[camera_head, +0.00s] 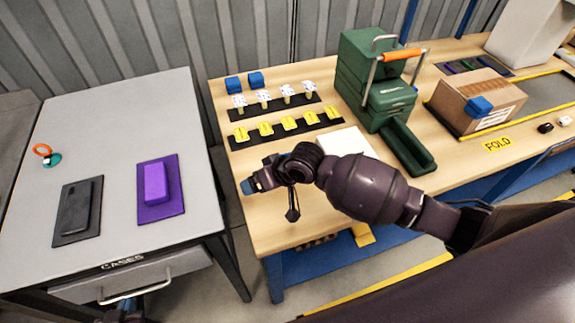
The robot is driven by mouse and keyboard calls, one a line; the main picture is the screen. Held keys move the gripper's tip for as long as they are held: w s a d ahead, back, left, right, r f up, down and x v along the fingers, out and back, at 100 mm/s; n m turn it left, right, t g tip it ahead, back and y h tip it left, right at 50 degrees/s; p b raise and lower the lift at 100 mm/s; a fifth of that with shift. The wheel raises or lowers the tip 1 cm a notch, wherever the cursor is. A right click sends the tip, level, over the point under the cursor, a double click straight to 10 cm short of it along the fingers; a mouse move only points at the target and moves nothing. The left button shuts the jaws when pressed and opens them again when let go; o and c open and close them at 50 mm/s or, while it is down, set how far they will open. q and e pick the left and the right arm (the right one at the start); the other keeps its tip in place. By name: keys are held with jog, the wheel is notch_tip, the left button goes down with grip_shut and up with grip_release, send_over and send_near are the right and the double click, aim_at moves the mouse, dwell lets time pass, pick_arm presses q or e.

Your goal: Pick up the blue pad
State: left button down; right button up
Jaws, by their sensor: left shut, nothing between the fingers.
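Two small blue blocks stand at the back left of the wooden bench, a left one (233,84) and a right one (256,79). Another small blue piece (479,105) rests on the tilted brown carton (480,98) at the right. I cannot tell which of these is the blue pad.
Yellow pieces (289,124) and white pieces (287,93) stand in rows on dark strips. A green press (372,85) with an orange handle stands mid-bench. A white block (346,143) lies behind my arm. The grey table (110,120) holds black (80,208) and purple (155,184) cases.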

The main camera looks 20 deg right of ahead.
jog(key=shift+w+d+r+g+h, duration=0.1)
jog(key=shift+w+g+h, duration=0.1)
jog(key=shift+w, duration=0.15)
jog(key=shift+w+d+g+h, duration=0.1)
jog(key=shift+w+g, duration=0.1)
jog(key=shift+w, duration=0.1)
jog(key=w+d+g+h, duration=0.1)
jog(key=w+d+r+h, duration=0.1)
jog(key=w+d+g+b, duration=0.1)
jog(key=shift+d+r+m+g+h, duration=0.3)
jog(key=shift+d+r+m+h, duration=0.05)
jog(key=shift+d+m+h, duration=0.05)
jog(key=d+r+h, duration=0.1)
jog(key=w+d+r+m+g+h, duration=0.1)
jog(key=d, duration=0.1)
jog(key=w+d+r+m, duration=0.1)
jog(key=d, duration=0.1)
jog(key=shift+w+d+r+g+h+b, duration=0.2)
jog(key=shift+w+g+h+b, duration=0.1)
jog(key=shift+h+b, duration=0.1)
notch_tip(320, 180, down, 5)
jog(key=shift+f+b, duration=0.15)
jog(key=shift+b, duration=0.25)
jog(key=shift+w+a+f+b, duration=0.1)
jog(key=shift+f+b, duration=0.15)
jog(key=shift+f, duration=1.1)
jog(key=shift+w+a+f+b, duration=0.1)
jog(key=shift+f+b, duration=0.1)
jog(key=shift+f, duration=1.1)
jog(key=c, duration=0.8)
